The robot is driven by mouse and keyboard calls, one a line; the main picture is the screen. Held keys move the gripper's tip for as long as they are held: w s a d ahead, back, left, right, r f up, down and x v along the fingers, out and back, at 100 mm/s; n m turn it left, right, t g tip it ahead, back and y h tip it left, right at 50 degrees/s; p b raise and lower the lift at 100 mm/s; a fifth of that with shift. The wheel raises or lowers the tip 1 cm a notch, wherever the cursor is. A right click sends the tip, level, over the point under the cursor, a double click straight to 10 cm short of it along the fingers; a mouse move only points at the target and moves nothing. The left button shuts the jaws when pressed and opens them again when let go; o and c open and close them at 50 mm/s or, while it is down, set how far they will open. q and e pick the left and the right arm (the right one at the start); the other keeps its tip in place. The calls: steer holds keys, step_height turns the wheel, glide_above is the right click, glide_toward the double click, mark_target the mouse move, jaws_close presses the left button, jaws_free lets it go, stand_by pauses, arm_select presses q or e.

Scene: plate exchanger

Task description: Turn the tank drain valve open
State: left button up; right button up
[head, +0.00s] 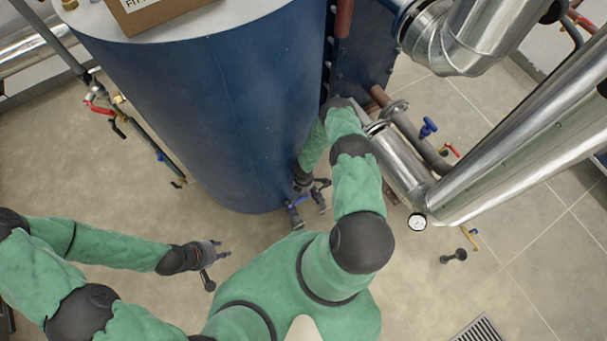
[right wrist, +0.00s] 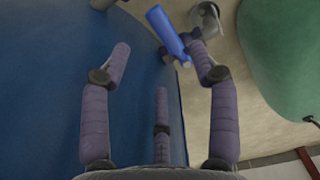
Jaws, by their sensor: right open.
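The drain valve's blue handle (head: 295,204) sits low at the front base of the large blue tank (head: 190,100). My right gripper (head: 312,194) is down beside the tank's base, close to this handle. In the right wrist view the blue handle (right wrist: 166,30) lies beyond the open fingers (right wrist: 160,85), close to the right fingertip; I cannot tell whether they touch. The handle is tilted there and nothing is held. My left gripper (head: 214,266) is open and empty over the floor, left of the tank's front.
A cardboard box (head: 160,12) lies on the tank. Silver pipes (head: 520,130) with a gauge (head: 418,221) stand at the right, near another blue-handled valve (head: 428,127). A red-handled valve (head: 98,106) is at the left. The front floor has a drain grate (head: 479,330).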

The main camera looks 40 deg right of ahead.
mark_target(304, 196)
step_height(304, 196, down, 8)
steer(key=b, duration=0.4)
jaws_close()
